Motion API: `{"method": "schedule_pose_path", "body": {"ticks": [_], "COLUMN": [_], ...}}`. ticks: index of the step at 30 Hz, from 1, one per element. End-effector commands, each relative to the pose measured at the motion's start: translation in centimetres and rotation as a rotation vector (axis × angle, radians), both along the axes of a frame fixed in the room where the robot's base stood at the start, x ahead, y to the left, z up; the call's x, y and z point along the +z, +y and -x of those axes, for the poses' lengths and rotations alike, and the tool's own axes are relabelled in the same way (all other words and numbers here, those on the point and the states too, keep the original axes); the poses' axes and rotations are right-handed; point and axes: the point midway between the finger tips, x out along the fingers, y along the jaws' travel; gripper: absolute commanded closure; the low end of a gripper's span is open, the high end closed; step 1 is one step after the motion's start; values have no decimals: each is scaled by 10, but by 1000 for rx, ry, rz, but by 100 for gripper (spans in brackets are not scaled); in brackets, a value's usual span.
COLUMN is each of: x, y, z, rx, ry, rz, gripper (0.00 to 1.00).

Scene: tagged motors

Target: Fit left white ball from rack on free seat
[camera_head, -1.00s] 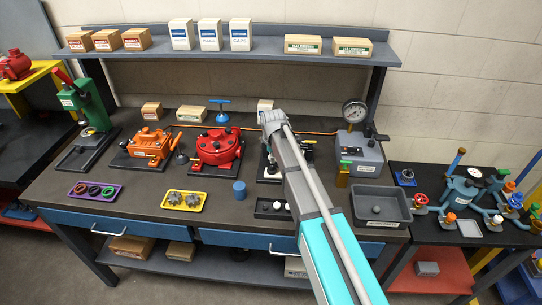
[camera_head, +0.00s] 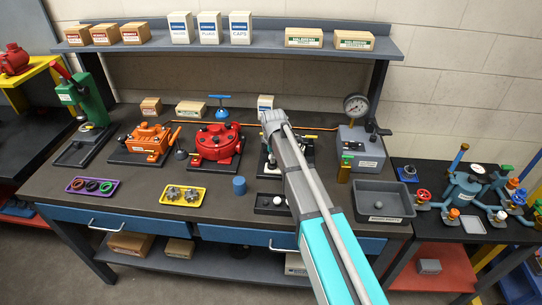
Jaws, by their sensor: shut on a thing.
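The dark rack (camera_head: 263,210) lies at the bench's front, left of my arm. A white ball (camera_head: 277,201) sits in it, and the slot to its left looks empty. A motor on a dark base (camera_head: 268,170) stands behind the rack. My arm covers most of this motor, so its seats cannot be made out. The end of my arm, with my gripper (camera_head: 270,128), is over this motor's far side. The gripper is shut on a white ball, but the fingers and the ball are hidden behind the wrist.
The red motor (camera_head: 214,148) and orange motor (camera_head: 147,142) stand to the left. A gauge box (camera_head: 360,148) and a grey bin (camera_head: 400,207) are to the right. A blue cylinder (camera_head: 239,186) and yellow tray (camera_head: 166,200) lie near the front. The shelf (camera_head: 265,48) runs above.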

Motion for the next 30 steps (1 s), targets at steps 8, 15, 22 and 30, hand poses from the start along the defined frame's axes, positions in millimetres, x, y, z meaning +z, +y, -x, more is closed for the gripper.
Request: {"method": "schedule_pose_path", "body": {"ticks": [8, 15, 22, 30], "x": [0, 0, -3, -8], "y": [-1, -1, -1, -2], "z": [0, 0, 0, 0], "rx": [-1, -1, -1, -2], "ry": [0, 0, 0, 0], "rz": [0, 0, 0, 0], "gripper": [92, 92, 92, 92]}}
